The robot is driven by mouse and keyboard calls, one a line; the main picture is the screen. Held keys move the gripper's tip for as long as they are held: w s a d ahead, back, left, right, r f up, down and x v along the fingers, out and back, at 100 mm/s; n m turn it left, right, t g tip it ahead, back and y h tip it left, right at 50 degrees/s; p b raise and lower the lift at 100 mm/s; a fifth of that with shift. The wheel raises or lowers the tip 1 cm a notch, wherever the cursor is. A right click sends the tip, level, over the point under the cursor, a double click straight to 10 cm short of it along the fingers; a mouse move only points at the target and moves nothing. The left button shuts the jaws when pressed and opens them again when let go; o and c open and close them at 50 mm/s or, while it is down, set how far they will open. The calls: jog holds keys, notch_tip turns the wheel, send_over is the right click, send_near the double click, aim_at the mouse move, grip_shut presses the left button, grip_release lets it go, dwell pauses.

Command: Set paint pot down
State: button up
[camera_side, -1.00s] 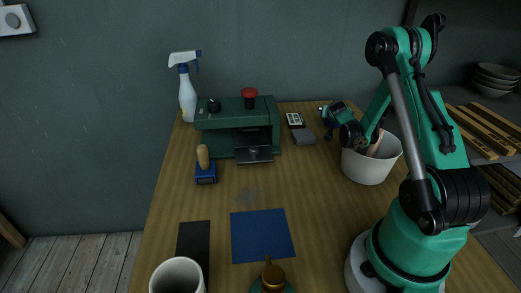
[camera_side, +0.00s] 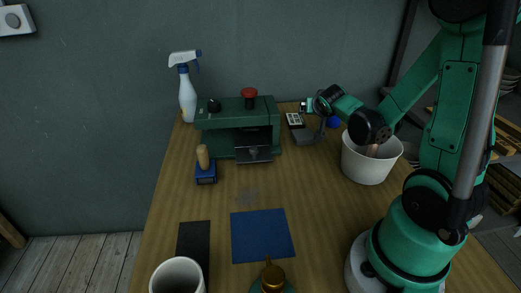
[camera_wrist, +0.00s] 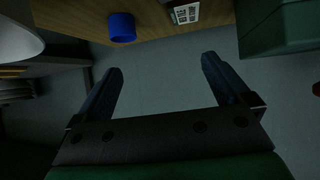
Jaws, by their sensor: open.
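The paint pot is a small blue pot (camera_side: 334,121) at the back of the wooden table, partly hidden behind my arm in the side view. In the wrist view the blue pot (camera_wrist: 122,27) is near the table edge at the top, with its dark open end visible. It appears to stand on the table. My gripper (camera_side: 305,106) is near the back edge of the table, to the left of the pot. In the wrist view my gripper (camera_wrist: 162,63) has its fingers wide apart with nothing between them. The pot is apart from both fingers.
A white bucket (camera_side: 367,165) stands below my forearm. A spray bottle (camera_side: 187,90), wooden-handled stamp (camera_side: 205,168) and blue mat (camera_side: 262,236) are farther left.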

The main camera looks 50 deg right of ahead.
jog(key=a+r+n+y, duration=0.2)
jog(key=a+n+y, duration=0.2)
jog(key=a, duration=0.8)
jog(key=s+a+r+n+t+y, duration=0.1)
jog(key=a+n+y, duration=0.4)
jog(key=a, duration=0.7)
jog(key=shift+s+r+n, duration=0.2)
jog(key=shift+r+n, duration=0.35)
jog(key=shift+n, duration=0.45)
